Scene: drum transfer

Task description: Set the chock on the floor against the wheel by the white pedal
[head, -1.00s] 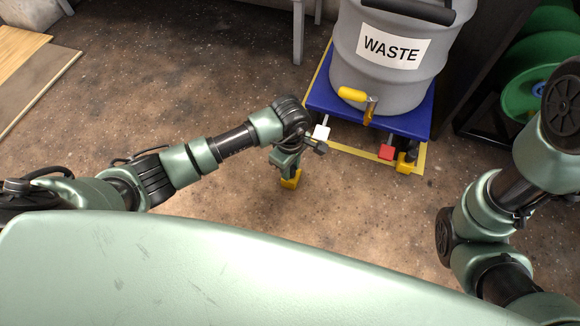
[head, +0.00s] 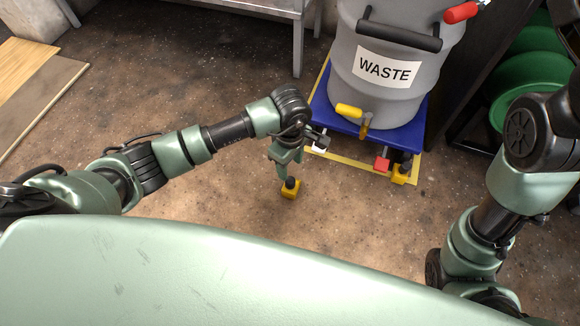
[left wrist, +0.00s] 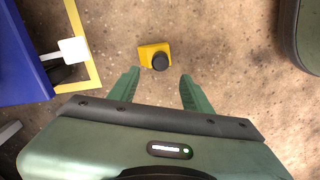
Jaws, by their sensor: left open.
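The yellow chock (head: 290,189) with a black knob on top stands on the floor, left of the blue dolly (head: 385,135). My left gripper (head: 285,168) is open and empty just behind and above it in the head view. In the left wrist view the chock (left wrist: 146,56) lies ahead of and between the open fingertips (left wrist: 158,82), apart from them. My right gripper is out of view.
A grey WASTE drum (head: 390,60) with a yellow-handled tap stands on the dolly. A red pedal (head: 382,164) and another yellow block with a black knob (head: 402,173) are at its right front corner. Yellow floor tape (head: 350,160) borders the dolly.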

